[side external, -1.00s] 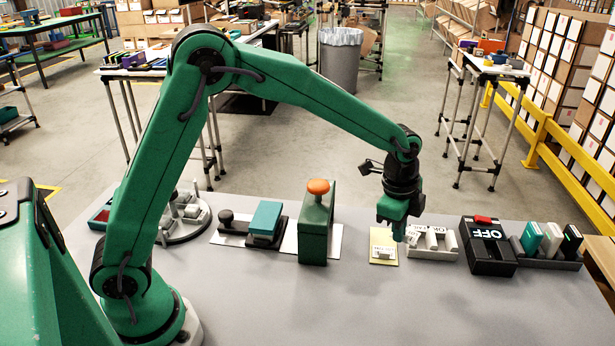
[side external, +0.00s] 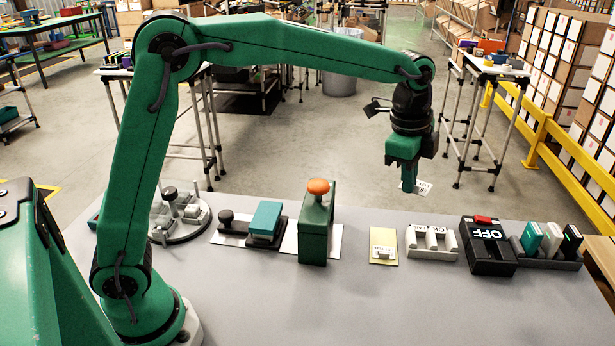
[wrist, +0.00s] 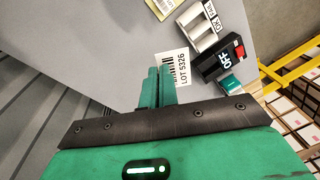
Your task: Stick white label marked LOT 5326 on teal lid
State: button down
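My gripper (side external: 409,184) is raised above the right part of the table, its fingers closed together on the white label (side external: 424,187). In the wrist view the label (wrist: 180,68) reads LOT 5326 beside a barcode and sticks out past the gripper's fingertips (wrist: 159,72). A teal-topped block (side external: 265,218) sits on a black base left of the orange-knobbed green post, well left of my gripper. I cannot be sure that this teal top is the lid. A teal piece (side external: 94,220) at the far left is mostly hidden by my arm.
A white slotted holder (side external: 431,254) with OK tags stands below the gripper. A yellow pad (side external: 384,259), a black OFF box (side external: 488,262) and a rack (side external: 550,263) flank it. The green post (side external: 316,240) stands tall mid-table. A round grey fixture (side external: 183,232) is farther left.

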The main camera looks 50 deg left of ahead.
jog(key=s+a+r+n, duration=0.1)
jog(key=s+a+n, duration=0.3)
jog(key=a, duration=1.2)
jog(key=n+g, duration=0.1)
jog(key=g, duration=0.1)
send_over(261, 218)
notch_tip(261, 218, down, 10)
jog(key=f, duration=0.1)
jog(key=shift+d+f, duration=0.1)
jog(key=shift+f, duration=0.15)
jog(key=shift+f, duration=0.25)
jog(key=shift+f, duration=3.05)
jog(key=shift+f, duration=0.15)
jog(key=c, duration=2.1)
grip_release()
jog(key=shift+c, duration=0.2)
